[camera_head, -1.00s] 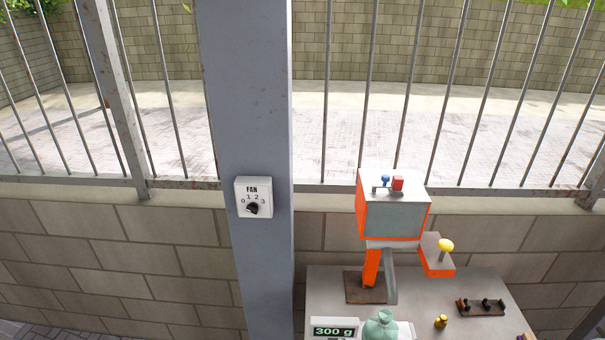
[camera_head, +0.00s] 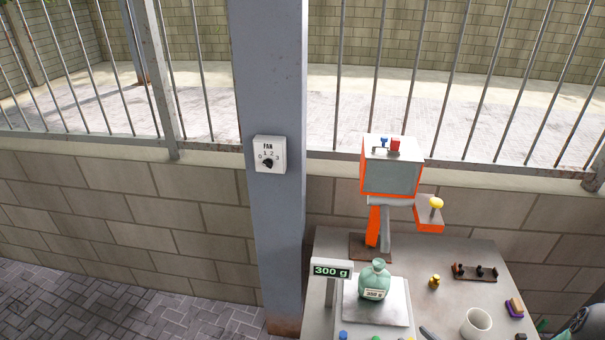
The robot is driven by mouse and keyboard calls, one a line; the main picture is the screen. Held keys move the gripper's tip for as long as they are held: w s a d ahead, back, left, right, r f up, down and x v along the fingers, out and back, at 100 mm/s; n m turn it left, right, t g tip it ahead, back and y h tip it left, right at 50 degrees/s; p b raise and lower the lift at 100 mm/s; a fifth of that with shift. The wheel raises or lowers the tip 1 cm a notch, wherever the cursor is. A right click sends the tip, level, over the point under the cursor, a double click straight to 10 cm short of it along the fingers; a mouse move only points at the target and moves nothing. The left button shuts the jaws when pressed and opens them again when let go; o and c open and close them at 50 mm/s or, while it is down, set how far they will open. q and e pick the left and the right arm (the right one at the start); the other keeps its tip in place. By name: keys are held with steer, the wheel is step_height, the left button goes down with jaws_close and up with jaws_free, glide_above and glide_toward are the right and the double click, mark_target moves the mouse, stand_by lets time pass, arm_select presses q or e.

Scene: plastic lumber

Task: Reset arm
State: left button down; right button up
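Neither of my grippers shows clearly in the head view. A dark rounded part at the lower right edge cannot be made out. A white fan dial (camera_head: 269,155) marked 0 to 3 is fixed to the grey post. An orange and grey machine (camera_head: 391,168) stands at the back of the grey table (camera_head: 335,244), with a yellow knob (camera_head: 436,203) on its right side. A scale (camera_head: 394,306) carries a green sack (camera_head: 374,279), and its display (camera_head: 332,271) reads 300 g.
The grey post (camera_head: 276,237) stands left of the table, before a block wall (camera_head: 125,210) topped by metal bars. A brass weight (camera_head: 434,282), a dark rack (camera_head: 475,272), a white cup (camera_head: 476,323) and a purple item (camera_head: 514,307) lie on the table's right. The paved floor at left is clear.

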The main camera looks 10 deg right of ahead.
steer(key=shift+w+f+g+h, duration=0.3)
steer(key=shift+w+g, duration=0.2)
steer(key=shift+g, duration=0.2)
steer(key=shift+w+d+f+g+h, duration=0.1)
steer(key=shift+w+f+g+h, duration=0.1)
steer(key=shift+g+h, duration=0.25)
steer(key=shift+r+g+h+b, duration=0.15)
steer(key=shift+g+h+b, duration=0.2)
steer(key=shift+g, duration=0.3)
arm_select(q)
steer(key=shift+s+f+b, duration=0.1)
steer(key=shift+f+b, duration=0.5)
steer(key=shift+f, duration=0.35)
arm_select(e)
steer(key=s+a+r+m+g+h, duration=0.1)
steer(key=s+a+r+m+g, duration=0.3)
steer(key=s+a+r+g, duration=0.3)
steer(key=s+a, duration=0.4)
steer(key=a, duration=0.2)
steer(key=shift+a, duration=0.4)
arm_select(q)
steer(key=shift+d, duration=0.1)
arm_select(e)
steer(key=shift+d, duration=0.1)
